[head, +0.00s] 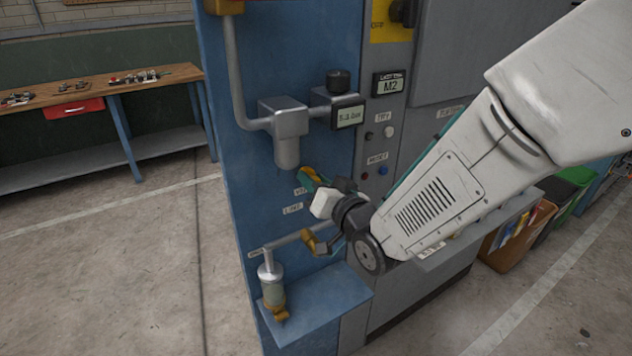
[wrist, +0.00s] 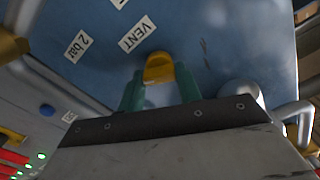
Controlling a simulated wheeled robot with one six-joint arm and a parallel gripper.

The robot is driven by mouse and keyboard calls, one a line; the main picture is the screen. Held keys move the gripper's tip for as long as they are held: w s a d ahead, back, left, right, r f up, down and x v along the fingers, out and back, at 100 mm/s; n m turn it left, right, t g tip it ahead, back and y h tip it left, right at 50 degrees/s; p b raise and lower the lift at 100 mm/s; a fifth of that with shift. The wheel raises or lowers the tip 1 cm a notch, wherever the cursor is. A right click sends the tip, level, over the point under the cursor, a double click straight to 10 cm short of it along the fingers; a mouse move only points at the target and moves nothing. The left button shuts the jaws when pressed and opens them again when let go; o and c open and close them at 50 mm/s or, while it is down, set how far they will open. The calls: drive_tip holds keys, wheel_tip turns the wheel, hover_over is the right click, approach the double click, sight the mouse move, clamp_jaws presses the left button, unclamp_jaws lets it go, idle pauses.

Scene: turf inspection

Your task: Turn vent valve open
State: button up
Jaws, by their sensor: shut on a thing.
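The vent valve's yellow handle (wrist: 158,67) is on the blue panel beside the "VENT" label (wrist: 137,33) in the wrist view. My gripper (wrist: 159,84) has two green fingers, one on each side of the handle, and is shut on it. In the head view the yellow handle (head: 306,172) shows only in part, beside my gripper (head: 315,180). The white and dark wrist parts hide the rest. The valve's body and exact handle angle cannot be made out.
A second yellow handle (head: 310,241) sits below on a pipe. A grey pipe block (head: 285,120) and a gauge display (head: 348,116) are above. A blue shelf (head: 318,302) juts out below. A workbench (head: 150,80) stands at left; floor between is clear.

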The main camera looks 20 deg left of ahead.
drive_tip(key=m, duration=1.2)
drive_tip(key=shift+d+f+m, duration=0.1)
drive_tip(key=shift+f+m, duration=0.05)
drive_tip(key=shift+m, duration=0.15)
idle(0.4)
drive_tip(key=o, duration=1)
drive_tip(key=v, duration=0.7)
drive_tip(key=shift+s+d, duration=0.2)
drive_tip(key=shift+d, duration=0.1)
